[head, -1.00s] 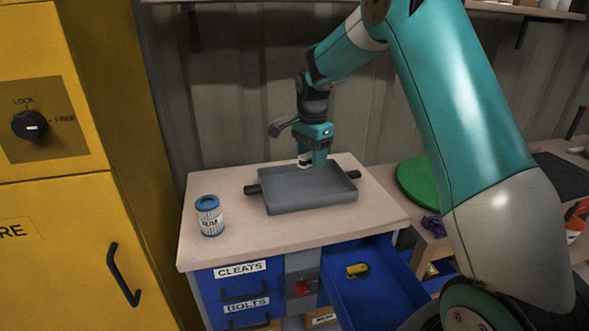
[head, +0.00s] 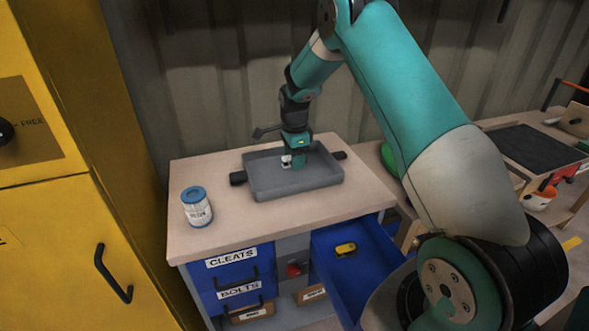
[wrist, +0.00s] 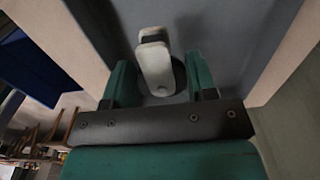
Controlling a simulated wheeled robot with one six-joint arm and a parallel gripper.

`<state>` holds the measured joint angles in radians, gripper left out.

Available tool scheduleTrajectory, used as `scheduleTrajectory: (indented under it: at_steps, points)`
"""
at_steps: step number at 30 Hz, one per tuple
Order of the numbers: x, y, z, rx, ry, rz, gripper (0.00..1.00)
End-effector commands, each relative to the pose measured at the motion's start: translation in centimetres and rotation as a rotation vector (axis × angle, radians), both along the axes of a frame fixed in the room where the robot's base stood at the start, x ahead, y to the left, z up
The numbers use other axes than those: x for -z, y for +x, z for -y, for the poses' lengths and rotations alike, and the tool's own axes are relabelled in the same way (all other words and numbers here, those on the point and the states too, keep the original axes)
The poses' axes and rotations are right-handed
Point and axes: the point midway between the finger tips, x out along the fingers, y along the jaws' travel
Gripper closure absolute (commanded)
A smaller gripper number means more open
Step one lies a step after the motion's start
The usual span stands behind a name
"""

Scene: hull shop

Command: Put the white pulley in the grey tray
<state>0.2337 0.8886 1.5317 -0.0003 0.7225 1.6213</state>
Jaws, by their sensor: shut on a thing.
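The white pulley (wrist: 155,62) is between the two teal fingers of my gripper (wrist: 160,82) in the wrist view, with a dark part beside it. In the head view a small bit of the white pulley (head: 286,159) shows at the left of my gripper (head: 297,164), which is shut on it. The grey tray (head: 300,186) lies on the cabinet top, with a black handle at each end. My gripper points down inside the tray's outline, low over its floor. Whether the pulley touches the floor, I cannot tell.
A blue-lidded can (head: 197,208) stands on the cabinet top (head: 230,226) left of the tray. Below, a blue drawer (head: 350,275) is open with a yellow object (head: 346,249) inside. A yellow cabinet (head: 60,220) stands at the left.

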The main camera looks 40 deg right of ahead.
Motion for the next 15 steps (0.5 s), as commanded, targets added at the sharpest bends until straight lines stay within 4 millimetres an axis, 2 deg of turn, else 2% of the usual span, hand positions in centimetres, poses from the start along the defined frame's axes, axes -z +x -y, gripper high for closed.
scheduleTrajectory:
  at_steps: [5,11,15]
  points:
    - [1.3,-0.1,0.1,0.001,0.001,-0.002,0.72]
    - [4.3,0.0,0.1,0.001,0.0,0.0,0.72]
    - [4.6,0.0,0.1,0.001,-0.001,0.003,0.72]
